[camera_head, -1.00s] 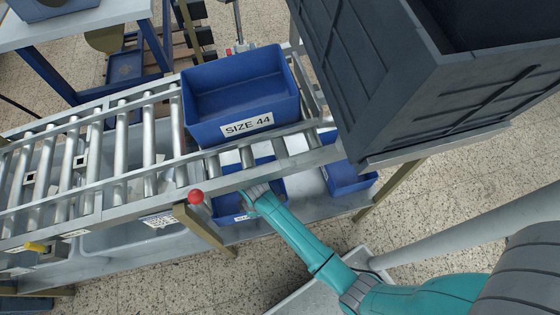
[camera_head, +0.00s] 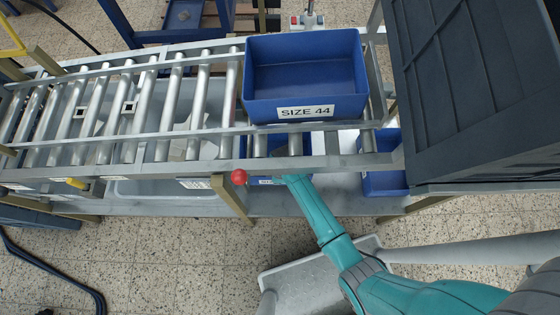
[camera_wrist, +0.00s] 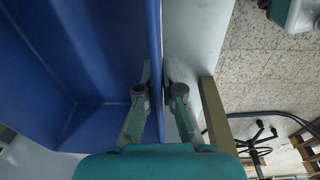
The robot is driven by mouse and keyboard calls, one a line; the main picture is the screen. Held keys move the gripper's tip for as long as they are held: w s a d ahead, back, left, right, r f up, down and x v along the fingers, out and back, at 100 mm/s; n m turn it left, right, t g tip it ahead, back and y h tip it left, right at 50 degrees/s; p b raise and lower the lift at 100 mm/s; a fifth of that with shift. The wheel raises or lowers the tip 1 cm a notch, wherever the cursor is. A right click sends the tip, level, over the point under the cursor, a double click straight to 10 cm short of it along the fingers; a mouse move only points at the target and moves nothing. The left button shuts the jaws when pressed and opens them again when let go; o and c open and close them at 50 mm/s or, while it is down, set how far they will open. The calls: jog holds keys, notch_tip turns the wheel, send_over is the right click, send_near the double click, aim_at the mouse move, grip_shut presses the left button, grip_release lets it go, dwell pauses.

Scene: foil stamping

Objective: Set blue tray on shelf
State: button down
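A blue tray (camera_head: 262,166) with a white label sits under the roller conveyor, partly hidden by the rail and rollers. My gripper (camera_head: 288,180) is at its front side, with the fingertips mostly hidden in the head view. In the wrist view the two fingers (camera_wrist: 157,85) stand close together on either side of the blue tray's rim (camera_wrist: 156,40). They appear shut on it, one finger inside and one outside. The visible tray interior is empty. Another blue tray labelled SIZE 44 (camera_head: 305,80) sits on the rollers above. The lower shelf (camera_head: 300,203) is grey.
A third blue tray (camera_head: 388,178) is on the lower level at right. A big dark bin (camera_head: 480,90) stands at the right. A red knob (camera_head: 239,177) and a brown post (camera_head: 232,200) are left of my gripper.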

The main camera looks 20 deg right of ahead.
jog(key=shift+w+f, duration=0.1)
jog(key=shift+f, duration=2.9)
jog(key=c, duration=1.3)
grip_release()
jog(key=shift+f, duration=0.1)
jog(key=shift+s+d+r, duration=0.1)
jog(key=shift+r, duration=1.2)
jog(key=shift+s+d+r, duration=0.1)
jog(key=shift+d+r, duration=0.05)
jog(key=shift+r, duration=1.1)
jog(key=shift+s+d+r, duration=0.1)
jog(key=shift+r, duration=1.2)
